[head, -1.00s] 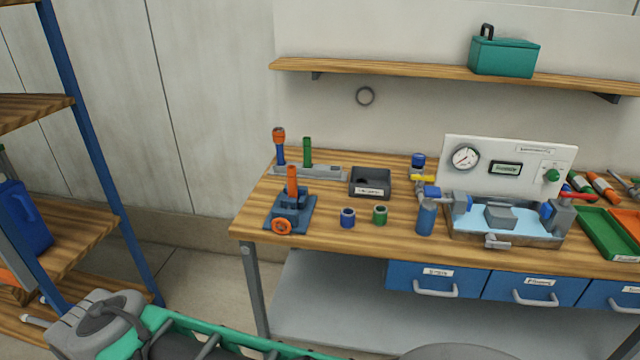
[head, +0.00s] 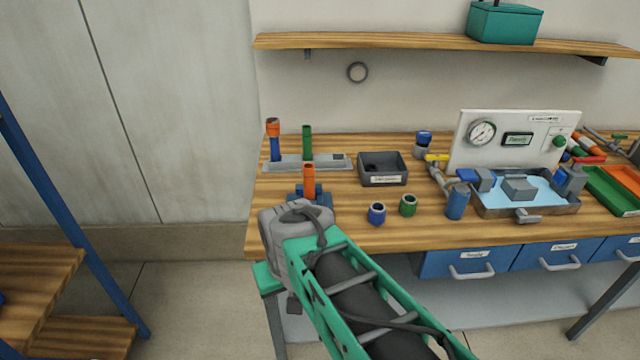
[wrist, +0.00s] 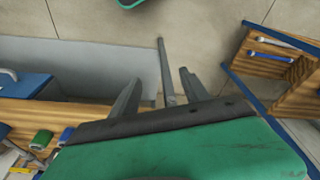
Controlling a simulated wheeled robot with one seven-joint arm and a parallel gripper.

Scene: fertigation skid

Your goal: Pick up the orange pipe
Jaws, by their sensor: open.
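The orange pipe (head: 309,182) stands upright in a blue clamp (head: 322,196) near the bench's left front. My arm's end hides most of the clamp and its front in the head view. My gripper (wrist: 160,76) is open and empty in the wrist view, its two grey fingers apart. A bench leg shows beyond and between them. In the head view the gripper is mostly hidden behind my arm, low in front of the bench's left corner, apart from the pipe. The pipe is not seen in the wrist view.
Behind the pipe is a grey rack (head: 325,163) with an orange-topped blue pipe (head: 274,140) and a green pipe (head: 307,142). A dark bin (head: 383,170), blue ring (head: 377,213) and green ring (head: 408,205) stand to the right. A shelving unit (head: 60,262) is at left.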

